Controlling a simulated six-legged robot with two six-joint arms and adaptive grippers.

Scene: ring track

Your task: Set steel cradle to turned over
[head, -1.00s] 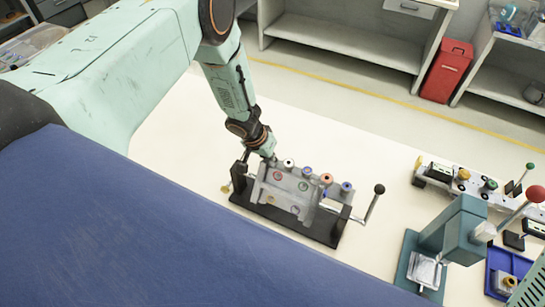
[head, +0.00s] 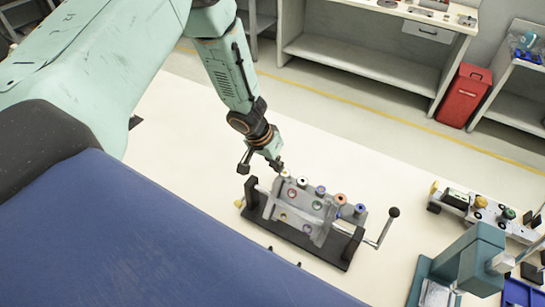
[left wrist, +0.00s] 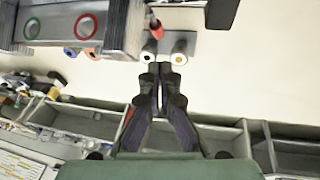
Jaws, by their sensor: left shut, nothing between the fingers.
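The steel cradle (head: 318,222) is a grey plate frame on a black base (head: 290,236), held between two black end posts. Colored rings show on its face and several capped plugs stand along its back edge. A crank with a black ball knob (head: 393,212) sticks out at its right end. My left gripper (head: 279,170) points down at the cradle's back left corner; I cannot tell if it touches. In the left wrist view its fingers (left wrist: 160,78) are together and empty, just below two pale plugs (left wrist: 180,50), with the cradle (left wrist: 120,25) at upper left. My right gripper is out of view.
A teal press (head: 470,262) stands to the right on the cream table (head: 190,130). A rail fixture with knobs (head: 480,212) is behind it. A blue tray (head: 522,294) is at the lower right. A red bin (head: 465,95) stands on the floor beyond. The table behind the cradle is clear.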

